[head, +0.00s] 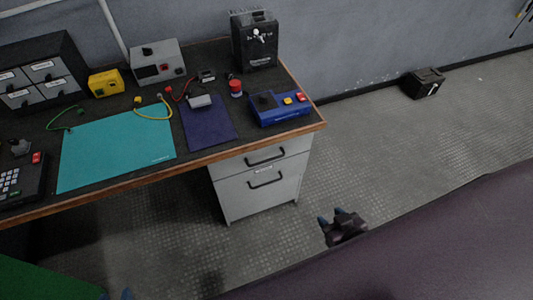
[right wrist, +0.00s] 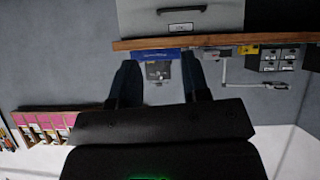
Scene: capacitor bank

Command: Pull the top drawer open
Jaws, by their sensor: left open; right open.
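The grey drawer cabinet stands under the right end of the desk. Its top drawer (head: 285,150) looks shut and has a black bar handle (head: 266,157). A second drawer (head: 280,190) with a similar handle is below and looks shut. My right gripper (head: 333,218) is open and empty, right of and in front of the cabinet, apart from it. Only a blue tip of my left gripper (head: 127,294) shows at the bottom edge.
The desk (head: 200,155) has a wooden edge overhanging the drawers. On it are a blue control box (head: 280,108), a teal mat (head: 115,150) and several devices. A dark box (head: 423,83) sits on the floor by the wall.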

